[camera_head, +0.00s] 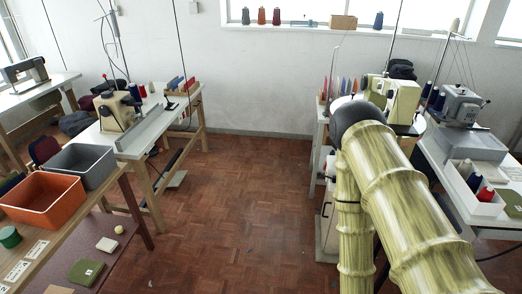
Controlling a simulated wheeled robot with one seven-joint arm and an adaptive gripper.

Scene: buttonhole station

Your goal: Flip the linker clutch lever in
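My arm, with a pale green bamboo-like surface and a dark rounded joint, reaches from the lower right toward the machines on the right. My gripper does not show; it is out of view or hidden behind the arm. A cream machine (403,101) stands at the right over a round white top, partly covered by my arm; it may be the linker, but I cannot tell for sure. No clutch lever can be made out.
A grey machine (461,104) and a white tray of yarn cones (475,187) stand at far right. On the left are an orange bin (43,200), a grey bin (81,166) and a sewing machine (114,111). The parquet floor (240,200) between is clear.

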